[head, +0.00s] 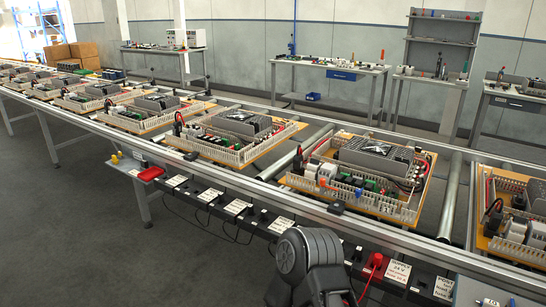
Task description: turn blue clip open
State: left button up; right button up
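The nearest wooden panel (408,215) lies on the conveyor, right of centre. White slotted wiring duct (340,199) runs along its edges, around a grey power unit (378,157), green terminals and red and black wires. I cannot make out a blue clip on it; any clip is too small to tell. A dark part of my arm (308,262) rises from the bottom edge, in front of the conveyor's front strip. No gripper fingers of mine show, and I see neither gripper.
More panels stand along the conveyor, such as one on the left (232,135) and one at the right edge (520,215). The metal front rail (262,190) and a labelled black strip (225,207) lie before them. A red object (374,264) stands right of my arm.

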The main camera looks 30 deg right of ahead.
aim_at(357, 193)
jog(key=i+l+z, duration=0.2)
jog(key=z, duration=0.2)
jog(key=i+z, duration=0.85)
jog(key=i+j+z, duration=0.1)
jog(key=z, duration=0.3)
jog(key=i+j, duration=0.05)
jog(key=i, duration=0.05)
